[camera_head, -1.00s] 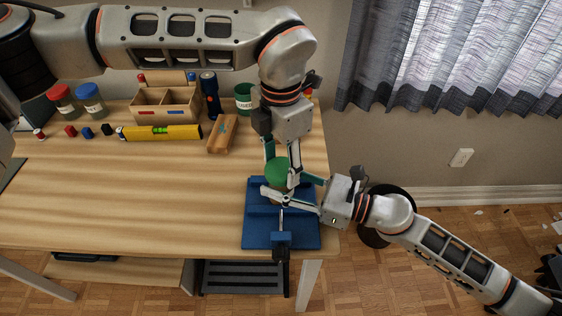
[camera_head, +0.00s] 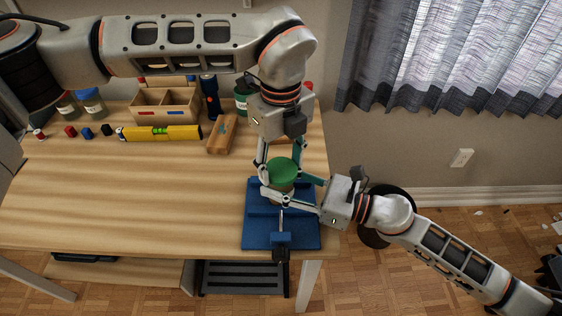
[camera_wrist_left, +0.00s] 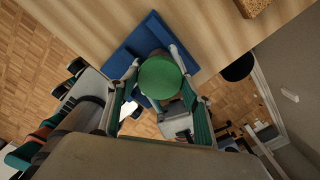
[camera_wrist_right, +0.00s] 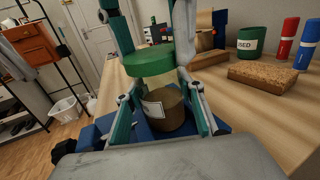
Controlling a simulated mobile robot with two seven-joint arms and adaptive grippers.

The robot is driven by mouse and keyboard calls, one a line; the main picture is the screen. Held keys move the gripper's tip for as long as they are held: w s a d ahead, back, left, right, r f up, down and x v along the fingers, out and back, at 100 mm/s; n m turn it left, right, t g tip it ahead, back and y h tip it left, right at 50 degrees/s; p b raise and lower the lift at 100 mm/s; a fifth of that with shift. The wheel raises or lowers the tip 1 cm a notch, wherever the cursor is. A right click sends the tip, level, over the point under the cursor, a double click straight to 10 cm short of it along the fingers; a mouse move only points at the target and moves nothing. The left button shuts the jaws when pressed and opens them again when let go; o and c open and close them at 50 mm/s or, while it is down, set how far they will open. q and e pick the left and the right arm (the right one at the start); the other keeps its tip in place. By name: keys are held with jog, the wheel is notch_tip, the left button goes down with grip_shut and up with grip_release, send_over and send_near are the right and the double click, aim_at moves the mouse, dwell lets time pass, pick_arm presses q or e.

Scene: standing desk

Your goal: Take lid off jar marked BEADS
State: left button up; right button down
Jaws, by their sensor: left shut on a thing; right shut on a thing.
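The green lid (camera_head: 282,169) is held from above by my left gripper (camera_head: 281,174), its fingers on opposite sides of the rim. It also shows in the left wrist view (camera_wrist_left: 160,77). In the right wrist view the lid (camera_wrist_right: 148,60) is above the brown jar body (camera_wrist_right: 168,112), with a gap between them, and sits a little to the left of it. The jar has a white label whose text I cannot read. My right gripper (camera_wrist_right: 163,117) is shut around the jar body, which is above the blue board (camera_head: 255,226) at the desk's right edge.
Toward the back stand a wooden organiser (camera_head: 166,103), a flashlight (camera_head: 210,97), a dark green cup (camera_head: 241,102) and a blue-lidded jar (camera_head: 91,103). A yellow level (camera_head: 160,133) and a wooden block (camera_head: 222,134) lie in front. The desk's left and middle front are clear.

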aim_at(281, 168)
pick_arm(q)
jog(key=shift+r, duration=0.1)
dwell(0.6)
jog(key=shift+r, duration=1.05)
jog(key=shift+r, duration=2)
pick_arm(e)
jog(key=c, duration=1.2)
grip_release()
jog(key=shift+d, duration=0.1)
jog(key=v, duration=1.2)
